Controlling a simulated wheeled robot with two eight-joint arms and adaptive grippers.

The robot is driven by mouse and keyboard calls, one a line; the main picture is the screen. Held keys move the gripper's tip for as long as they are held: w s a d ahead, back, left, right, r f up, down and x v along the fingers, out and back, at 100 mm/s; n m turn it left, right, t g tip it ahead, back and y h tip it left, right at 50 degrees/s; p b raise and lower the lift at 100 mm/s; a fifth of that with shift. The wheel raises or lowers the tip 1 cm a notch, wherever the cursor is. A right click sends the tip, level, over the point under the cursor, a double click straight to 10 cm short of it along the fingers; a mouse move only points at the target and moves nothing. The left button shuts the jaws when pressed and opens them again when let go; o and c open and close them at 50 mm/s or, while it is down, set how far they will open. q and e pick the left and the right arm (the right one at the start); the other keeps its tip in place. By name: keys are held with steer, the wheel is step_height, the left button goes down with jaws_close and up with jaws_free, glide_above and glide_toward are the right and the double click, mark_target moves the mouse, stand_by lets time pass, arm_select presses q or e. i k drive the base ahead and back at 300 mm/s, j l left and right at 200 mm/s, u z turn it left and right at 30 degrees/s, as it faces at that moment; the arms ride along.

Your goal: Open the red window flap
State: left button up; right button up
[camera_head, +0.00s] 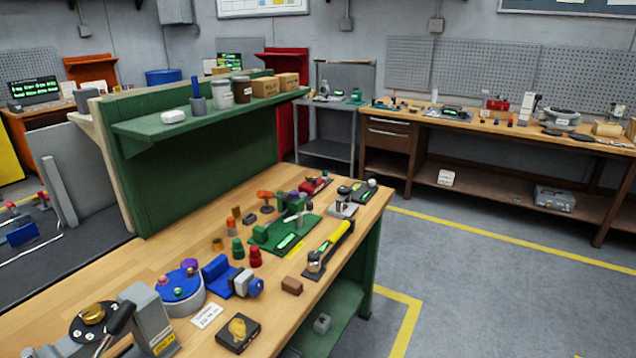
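I cannot clearly make out a red window flap in the head view. A small red device (315,186) lies at the far end of the near wooden workbench (130,265), too small to show whether it has a flap. A tall red panel or cabinet (292,120) stands behind the green shelf unit, partly hidden by it. A small red box-like item (498,104) is on the far bench. Neither of my grippers is in view, and nothing in view is being touched by them.
The near bench holds several devices: a blue round fixture (180,281), a blue valve body (220,275), a green fixture (284,232) and a yellow-handled tool (336,236). A green shelf (205,117) rises behind it. The grey floor (465,290) to the right is clear.

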mark_target(315, 182)
steer(key=i+l+u, duration=0.1)
steer(key=u, duration=0.7)
steer(key=i+l+u, duration=0.15)
steer(key=l+u, duration=0.3)
steer(key=l, duration=0.3)
steer(key=i+l+u, duration=0.1)
steer(key=l+u, duration=0.4)
steer(key=l, duration=0.25)
